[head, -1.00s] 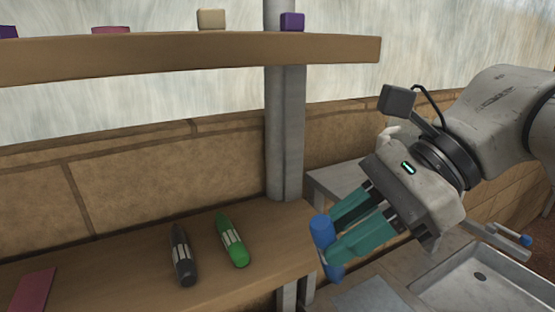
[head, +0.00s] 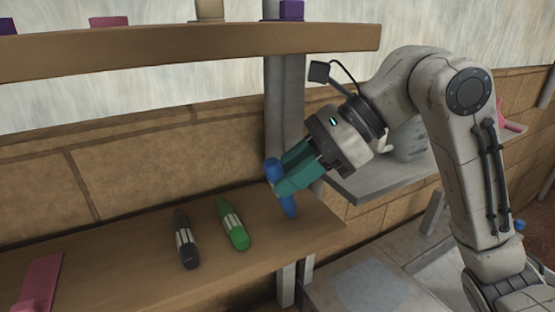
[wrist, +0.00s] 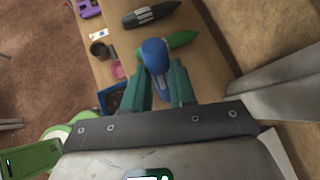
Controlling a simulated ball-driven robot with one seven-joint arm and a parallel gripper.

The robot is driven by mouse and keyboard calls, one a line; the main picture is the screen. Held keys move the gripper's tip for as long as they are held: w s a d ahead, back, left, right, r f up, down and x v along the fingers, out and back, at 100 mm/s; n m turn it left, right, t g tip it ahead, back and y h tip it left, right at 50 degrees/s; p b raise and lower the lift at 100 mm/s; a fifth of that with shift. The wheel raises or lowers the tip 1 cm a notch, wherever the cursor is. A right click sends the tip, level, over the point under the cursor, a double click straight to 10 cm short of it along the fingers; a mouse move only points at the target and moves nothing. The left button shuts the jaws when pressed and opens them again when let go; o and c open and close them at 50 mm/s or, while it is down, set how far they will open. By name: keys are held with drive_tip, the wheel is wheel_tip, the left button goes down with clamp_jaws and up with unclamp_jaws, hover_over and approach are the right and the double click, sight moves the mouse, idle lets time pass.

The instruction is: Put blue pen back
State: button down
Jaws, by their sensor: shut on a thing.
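The blue pen (head: 289,206) is held between the teal fingers of my gripper (head: 284,181), near the right end of the wooden shelf. It is close to upright, with its thick blue end up and its narrow tip down. Whether the tip touches the shelf I cannot tell. In the wrist view the blue pen (wrist: 154,55) sits between my fingertips (wrist: 160,82). A green pen (head: 233,225) and a black pen (head: 185,240) lie side by side on the shelf, to the left of my gripper.
The wooden shelf (head: 120,240) has bare room left of the black pen. A pink item (head: 40,282) lies at its left. A grey post (head: 284,110) stands right behind my gripper. An upper shelf (head: 180,47) carries small blocks. A grey ledge (head: 375,185) is at the right.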

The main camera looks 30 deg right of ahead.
drive_tip(key=w, duration=0.1)
drive_tip(key=w+p, duration=0.1)
drive_tip(key=w, duration=0.2)
drive_tip(key=shift+f, duration=0.3)
drive_tip(key=shift+w+f, duration=0.1)
drive_tip(key=c, duration=0.9)
unclamp_jaws()
drive_tip(key=s+d+b, duration=0.1)
drive_tip(key=d, duration=0.3)
drive_tip(key=s+d+b, duration=0.1)
drive_tip(key=s+d, duration=0.1)
drive_tip(key=d, duration=0.2)
drive_tip(key=s+d+r+b, duration=0.1)
drive_tip(key=s+d, duration=0.1)
drive_tip(key=d, duration=0.2)
drive_tip(key=shift+s, duration=0.1)
